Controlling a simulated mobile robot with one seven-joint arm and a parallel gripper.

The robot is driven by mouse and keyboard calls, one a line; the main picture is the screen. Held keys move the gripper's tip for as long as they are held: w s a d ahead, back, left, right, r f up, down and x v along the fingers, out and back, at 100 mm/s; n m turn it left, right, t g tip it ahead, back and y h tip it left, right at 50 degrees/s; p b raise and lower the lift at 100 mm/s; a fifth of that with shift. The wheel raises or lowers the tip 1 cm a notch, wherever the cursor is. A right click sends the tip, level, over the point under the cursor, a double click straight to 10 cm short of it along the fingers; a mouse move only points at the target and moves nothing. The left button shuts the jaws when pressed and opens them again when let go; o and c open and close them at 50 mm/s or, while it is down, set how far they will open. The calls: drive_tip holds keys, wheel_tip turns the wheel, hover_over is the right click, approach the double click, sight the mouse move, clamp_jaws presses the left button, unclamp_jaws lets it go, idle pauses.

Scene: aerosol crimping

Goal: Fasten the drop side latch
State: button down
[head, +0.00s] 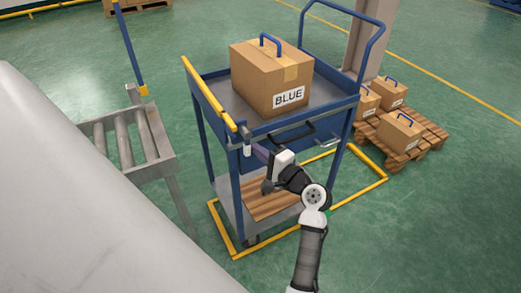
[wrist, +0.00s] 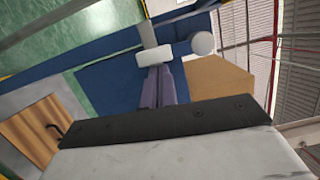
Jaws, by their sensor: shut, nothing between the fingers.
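A blue trolley (head: 350,105) stands ahead. Its drop side (head: 208,92), with a yellow top rail, runs along the left edge of the upper deck and looks raised. The latch (head: 246,147) is a small pale piece at the near left corner, below the rail's end. In the wrist view a white block on a grey bar, apparently the latch (wrist: 154,57), lies right at my fingertips. My gripper (head: 256,152) has purple fingers, shut and empty, also seen in the wrist view (wrist: 160,72). Whether they touch the latch, and whether it is engaged, I cannot tell.
A carton marked BLUE (head: 262,80) with a blue handle stands on the upper deck. A roller conveyor (head: 165,150) is close on the left. A pallet (head: 432,135) with several cartons stands at right. Yellow floor lines (head: 365,165) surround the trolley.

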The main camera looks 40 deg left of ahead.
drive_tip(key=shift+s+a+m+p, duration=0.1)
drive_tip(key=shift+s+m+p, duration=0.1)
drive_tip(key=shift+m+p, duration=0.25)
drive_tip(key=s+m+p, duration=0.1)
drive_tip(key=m, duration=0.1)
drive_tip(key=s+m+y+p, duration=0.1)
drive_tip(key=m, duration=0.1)
drive_tip(key=shift+a+f+t+p, duration=0.15)
drive_tip(key=shift+a+t+p, duration=0.25)
drive_tip(key=m+p, duration=0.1)
drive_tip(key=s+m, duration=0.1)
drive_tip(key=m, duration=0.1)
drive_tip(key=m+t+p, duration=0.1)
drive_tip(key=shift+s+a+r+p, duration=0.2)
drive_tip(key=shift+s+a+p, duration=0.1)
drive_tip(key=shift+s+a, duration=0.1)
drive_tip(key=shift+s+a+r+m+t+p, duration=0.2)
drive_tip(key=shift+s+r+m+t+p, duration=0.4)
drive_tip(key=shift+m+p, duration=0.9)
drive_tip(key=shift+s+a+r+m+t+p, duration=0.35)
drive_tip(key=shift+m+t+p, duration=0.35)
drive_tip(key=shift+m, duration=1.5)
drive_tip(key=shift+s+a+r+m+t+p, duration=0.1)
drive_tip(key=shift+s+r+m+t+p, duration=0.4)
drive_tip(key=shift+m+p, duration=1)
drive_tip(key=shift+s+f+m+b, duration=0.15)
drive_tip(key=shift+m+b, duration=0.2)
drive_tip(key=shift+m, duration=0.2)
